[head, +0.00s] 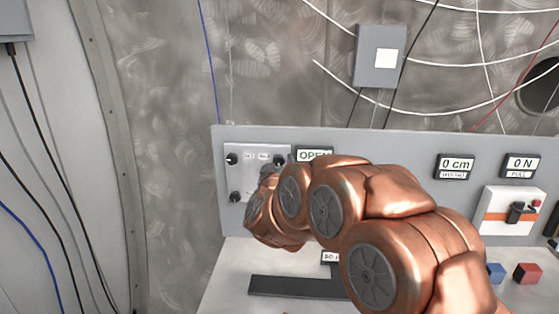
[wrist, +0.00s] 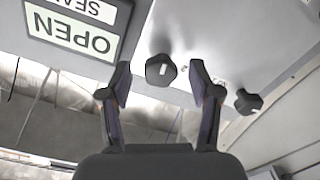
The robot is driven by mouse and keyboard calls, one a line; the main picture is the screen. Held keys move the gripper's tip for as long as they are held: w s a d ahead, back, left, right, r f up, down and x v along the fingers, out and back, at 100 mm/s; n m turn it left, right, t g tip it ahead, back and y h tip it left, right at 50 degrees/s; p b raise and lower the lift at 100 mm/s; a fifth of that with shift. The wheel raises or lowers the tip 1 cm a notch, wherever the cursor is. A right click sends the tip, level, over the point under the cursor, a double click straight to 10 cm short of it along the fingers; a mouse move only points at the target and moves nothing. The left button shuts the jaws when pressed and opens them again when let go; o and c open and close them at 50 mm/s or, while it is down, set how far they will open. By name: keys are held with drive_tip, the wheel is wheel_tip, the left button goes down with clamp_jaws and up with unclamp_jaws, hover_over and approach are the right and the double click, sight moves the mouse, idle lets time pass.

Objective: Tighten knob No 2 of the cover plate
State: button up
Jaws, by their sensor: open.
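The light cover plate (head: 256,176) is on the grey panel's left end, with dark knobs at its upper left (head: 232,159), upper right (head: 279,160) and lower left (head: 236,197). Its lower right is hidden behind my arm. Its small labels are hard to read. In the wrist view, my gripper (wrist: 160,80) is open, with one finger on each side of a dark knob (wrist: 161,69), the one nearest the OPEN sign. I cannot tell how deep the fingers reach around it. No finger visibly touches it. Another knob (wrist: 247,101) is outside the right finger.
An OPEN / SEAL sign (wrist: 72,32) is close to the left finger. The panel also carries "0 cm" (head: 456,162) and "0 N" (head: 521,162) displays and a switch box (head: 513,211). A dark bar (head: 295,287) and blue and red blocks (head: 528,273) are below.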

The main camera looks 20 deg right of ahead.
drive_tip(key=shift+x, duration=1)
drive_tip(key=shift+f, duration=0.1)
drive_tip(key=shift+c, duration=0.3)
drive_tip(key=c, duration=1.1)
